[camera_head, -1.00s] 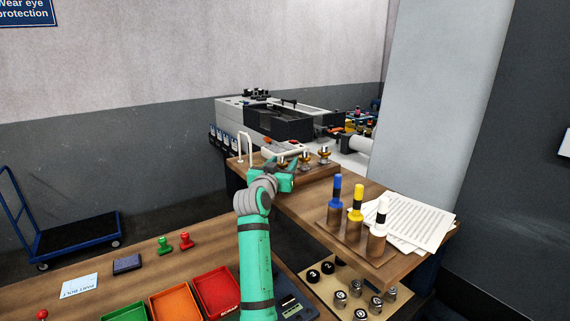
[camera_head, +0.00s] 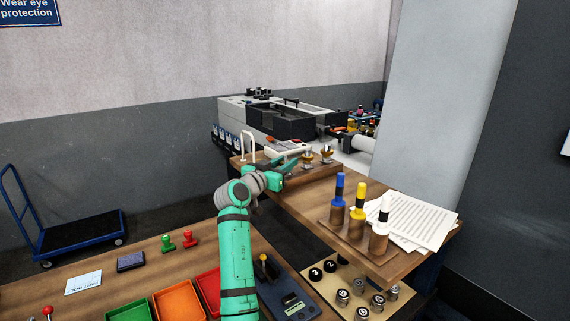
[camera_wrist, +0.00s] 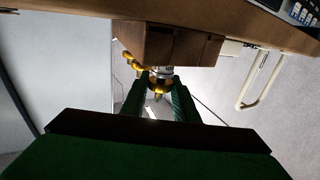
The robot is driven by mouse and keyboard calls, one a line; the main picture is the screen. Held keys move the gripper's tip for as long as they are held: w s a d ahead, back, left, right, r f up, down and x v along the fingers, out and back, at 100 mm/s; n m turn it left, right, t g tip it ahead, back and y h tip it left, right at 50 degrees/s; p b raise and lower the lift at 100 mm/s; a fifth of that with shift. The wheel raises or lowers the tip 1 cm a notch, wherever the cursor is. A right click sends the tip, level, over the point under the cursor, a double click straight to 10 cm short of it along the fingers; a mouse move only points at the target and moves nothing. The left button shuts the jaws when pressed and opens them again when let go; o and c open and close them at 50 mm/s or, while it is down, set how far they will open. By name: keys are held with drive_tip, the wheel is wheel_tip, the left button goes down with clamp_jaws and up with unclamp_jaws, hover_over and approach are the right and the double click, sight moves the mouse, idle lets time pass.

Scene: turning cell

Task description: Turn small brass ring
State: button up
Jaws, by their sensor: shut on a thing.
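My gripper (camera_head: 291,163) is at the wooden block (camera_head: 318,176) on the far wooden bench. In the wrist view, its two green fingers (camera_wrist: 160,88) are shut on a brass ring-like piece (camera_wrist: 159,83) with a silvery part beside it. Whether this piece still touches the block cannot be told. In the head view the held piece is hidden by the gripper. Two more brass-and-silver pieces stand on the block to the right of the gripper, a left one (camera_head: 306,157) and a right one (camera_head: 326,153).
A grey lathe-like machine (camera_head: 238,108) stands behind the bench. A white bent-rod handle (camera_head: 248,145) rises left of my gripper. Blue, yellow and white-topped tools (camera_head: 358,205) stand on the bench near papers (camera_head: 415,215). Trays (camera_head: 178,301) and stamps (camera_head: 190,238) are on the nearer bench.

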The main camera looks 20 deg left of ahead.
drive_tip(key=shift+a+r+m+g+h, duration=0.1)
drive_tip(key=shift+m+g+h, duration=0.55)
drive_tip(key=shift+m+h, duration=0.65)
drive_tip(key=shift+r+m+g+h, duration=0.1)
drive_tip(key=shift+m+g+h, duration=0.65)
drive_tip(key=shift+h, duration=0.95)
drive_tip(key=shift+f+m+g+h, duration=0.1)
drive_tip(key=shift+m+g+h, duration=0.2)
drive_tip(key=shift+m+h, duration=0.2)
drive_tip(key=o, duration=1.1)
drive_tip(key=shift+c, duration=0.2)
drive_tip(key=v, duration=1)
drive_tip(key=shift+s, duration=0.2)
drive_tip(key=shift+a+f, duration=0.1)
drive_tip(key=shift+a, duration=0.15)
